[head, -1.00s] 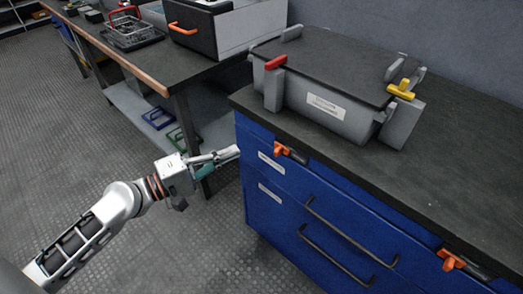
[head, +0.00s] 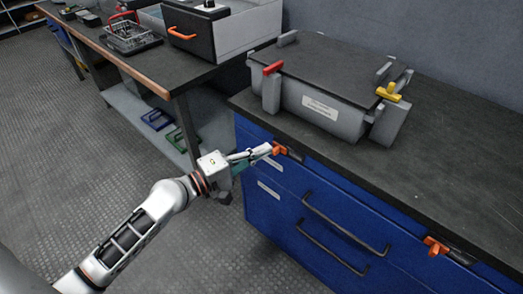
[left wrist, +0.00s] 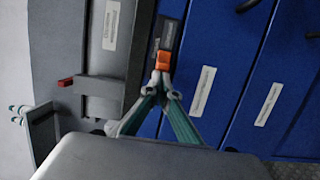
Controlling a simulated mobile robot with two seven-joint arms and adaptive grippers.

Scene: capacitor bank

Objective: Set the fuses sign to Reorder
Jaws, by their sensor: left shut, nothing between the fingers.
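Two orange sliding tabs sit in dark tracks along the top front edge of the blue drawer cabinet (head: 285,215). The nearer-left orange tab (head: 280,148) also shows in the left wrist view (left wrist: 162,61). The other orange tab (head: 436,246) is at the right. My left gripper (head: 266,150) is shut and empty, its fingertips (left wrist: 162,78) right at the left tab; I cannot tell whether they touch it. White labels (head: 270,162) on the drawers are too small to read, so I cannot tell which tab belongs to the fuses sign. My right gripper is out of view.
A grey lidded box (head: 320,95) with a red latch (head: 273,68) and a yellow latch (head: 388,92) stands on the dark worktop (head: 450,150). Black handles (head: 345,222) stick out from the drawers. Another bench (head: 150,70) with a wire basket (head: 130,38) stands at left.

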